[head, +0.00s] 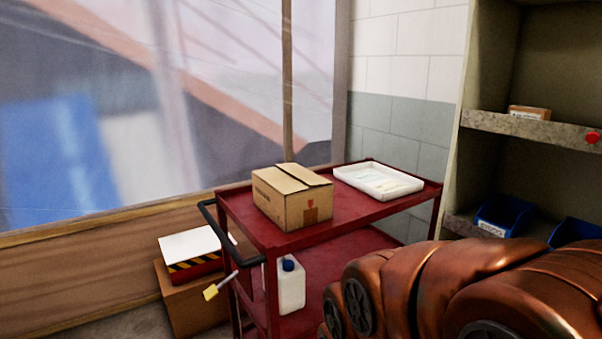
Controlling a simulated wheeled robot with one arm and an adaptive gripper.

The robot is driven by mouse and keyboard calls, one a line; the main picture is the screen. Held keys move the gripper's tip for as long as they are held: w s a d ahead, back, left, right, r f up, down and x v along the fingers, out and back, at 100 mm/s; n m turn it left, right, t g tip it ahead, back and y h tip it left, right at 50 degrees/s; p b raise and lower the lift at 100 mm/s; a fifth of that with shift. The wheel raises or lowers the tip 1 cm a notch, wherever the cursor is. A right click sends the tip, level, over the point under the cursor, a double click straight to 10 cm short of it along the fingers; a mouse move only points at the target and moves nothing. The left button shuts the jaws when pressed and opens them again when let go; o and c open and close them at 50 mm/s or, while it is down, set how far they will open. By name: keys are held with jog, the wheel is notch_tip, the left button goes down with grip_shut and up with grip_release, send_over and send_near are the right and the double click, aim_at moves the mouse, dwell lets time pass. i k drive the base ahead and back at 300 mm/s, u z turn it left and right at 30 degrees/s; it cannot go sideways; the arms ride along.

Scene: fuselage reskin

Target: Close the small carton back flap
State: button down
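The small brown cardboard carton (280,209) stands upright on the top shelf of a red cart (345,222). Two long flaps show on its top. The nearer left flap (279,181) looks to lie about flat. The farther flap (307,174) looks nearly level, with a dark line between the two; I cannot tell whether it is fully down. The carton's far sides are hidden. My copper-coloured arm fills the lower right and covers part of the cart. My gripper is not in view, and no part of it shows at the carton.
A white tray (351,181) with papers lies behind the carton to the right. The cart's black handle (222,238) is at left. A white jug (291,288) stands on the lower shelf. Shelving (510,125) with blue bins (503,216) is at right. A plastic-covered wooden frame (100,225) stands behind.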

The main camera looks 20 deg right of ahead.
aim_at(310, 178)
jog(key=u, duration=0.4)
jog(key=i, duration=1.2)
jog(key=u, duration=0.25)
